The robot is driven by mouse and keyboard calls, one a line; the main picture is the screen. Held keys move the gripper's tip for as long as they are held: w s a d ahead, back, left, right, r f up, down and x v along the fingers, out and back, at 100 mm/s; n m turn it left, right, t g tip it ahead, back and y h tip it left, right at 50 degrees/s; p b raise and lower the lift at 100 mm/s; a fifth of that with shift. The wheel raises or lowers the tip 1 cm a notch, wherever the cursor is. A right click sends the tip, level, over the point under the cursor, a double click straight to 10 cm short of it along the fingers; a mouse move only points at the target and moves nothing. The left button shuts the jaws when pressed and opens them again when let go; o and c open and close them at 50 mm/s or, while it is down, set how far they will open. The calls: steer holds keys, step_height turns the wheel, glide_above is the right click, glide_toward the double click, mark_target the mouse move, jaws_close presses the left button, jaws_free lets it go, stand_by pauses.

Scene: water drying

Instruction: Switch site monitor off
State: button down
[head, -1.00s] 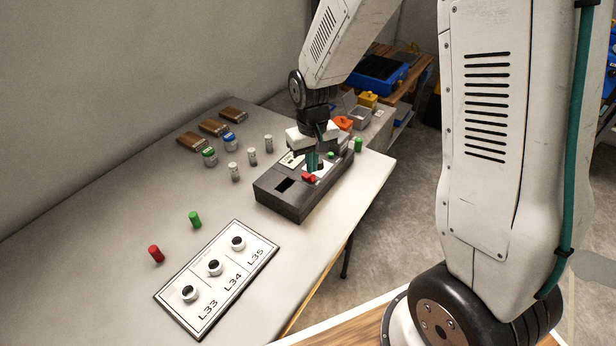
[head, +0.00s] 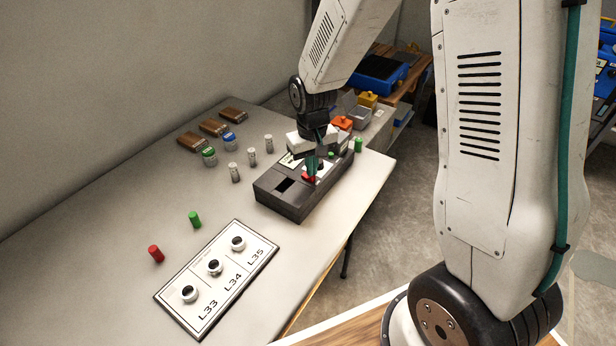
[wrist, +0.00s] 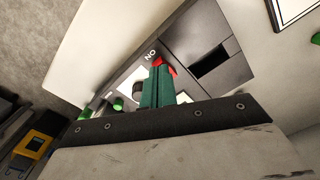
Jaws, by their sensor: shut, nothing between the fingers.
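The site monitor is a dark grey box (head: 291,208) on the table, with a dark slot, a red button and a green button (head: 331,154) on top. My gripper (head: 313,170) is shut and points down at the red button (head: 309,178). In the wrist view, the shut green fingers (wrist: 158,88) reach the red button (wrist: 167,67) and partly hide it. They look to be at or touching it; whether it is pressed in cannot be told.
A white board with L33, L34 and L35 (head: 217,283) lies at the near side. A red cylinder (head: 156,253) and a green cylinder (head: 195,219) lie beside it.

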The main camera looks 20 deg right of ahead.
step_height(320, 180, up, 7)
steer(key=shift+f, duration=0.15)
stand_by(0.5)
stand_by(0.4)
steer(key=s+d+r, duration=0.1)
steer(key=s+r, duration=0.4)
steer(key=s, duration=0.3)
steer(key=s+d+r+t, duration=0.1)
steer(key=s+r, duration=0.4)
steer(key=s, duration=0.4)
steer(key=s+d+r, duration=0.1)
steer(key=s+r, duration=0.5)
steer(key=s, duration=0.3)
steer(key=shift+m, duration=0.4)
